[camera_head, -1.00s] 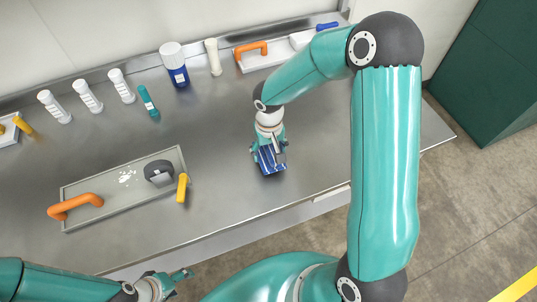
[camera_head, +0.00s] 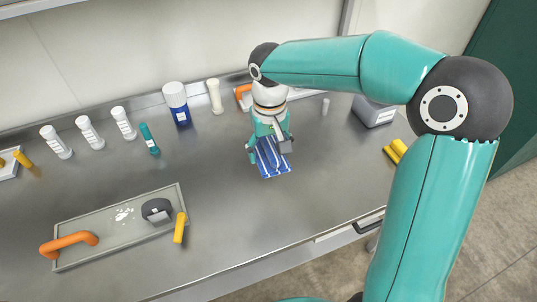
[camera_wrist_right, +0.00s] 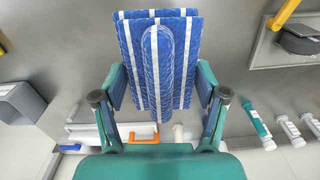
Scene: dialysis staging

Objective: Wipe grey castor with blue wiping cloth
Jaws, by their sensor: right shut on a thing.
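The blue wiping cloth (camera_head: 272,160), with white stripes, is in my right gripper (camera_head: 268,146). The right wrist view shows it folded (camera_wrist_right: 158,60) between the two fingers, which are shut on it. The gripper is over the middle-right of the steel bench; whether the cloth touches the bench I cannot tell. The grey castor (camera_head: 156,209) sits in the shallow grey tray (camera_head: 85,255) at the lower left, well apart from the cloth. In the right wrist view, the castor (camera_wrist_right: 300,40) shows at the upper right. My left gripper is not in view.
A grey box (camera_head: 373,111) is at right. Bench between tray and cloth is clear.

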